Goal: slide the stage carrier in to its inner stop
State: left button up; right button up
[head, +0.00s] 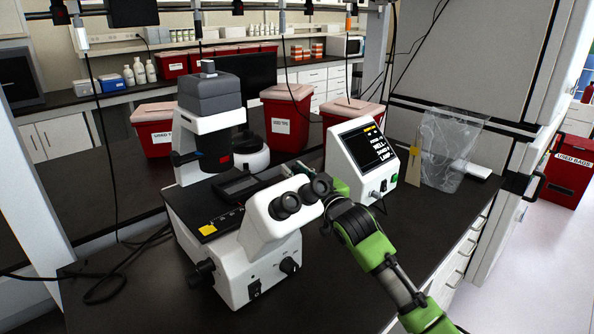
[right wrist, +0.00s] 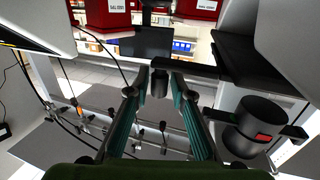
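The stage carrier (head: 238,187) is a dark, flat frame on the microscope's black stage (head: 195,205), partly hidden behind the white eyepiece head (head: 270,220). My right gripper comes in from the lower right in the head view, its fingertips hidden behind the eyepieces. In the upside-down right wrist view, my right gripper (right wrist: 159,78) shows two teal fingers with a gap between them. A small dark cylinder (right wrist: 159,84) appears between the tips; I cannot tell whether it is touched. A dark plate (right wrist: 245,62), perhaps the stage or carrier, lies to the right. My left gripper is not visible.
The microscope's dark condenser (head: 216,147) overhangs the stage. A screen unit (head: 362,155) stands close to the right of the eyepieces. Red bins (head: 288,118) stand behind. A clear bag (head: 450,145) is farther right. The front right bench top is clear.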

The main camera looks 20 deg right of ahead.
jog(key=shift+s, duration=0.15)
jog(key=s, duration=1.1)
jog(key=shift+s+d, duration=0.35)
jog(key=shift+d, duration=0.1)
jog(key=shift+o, duration=0.2)
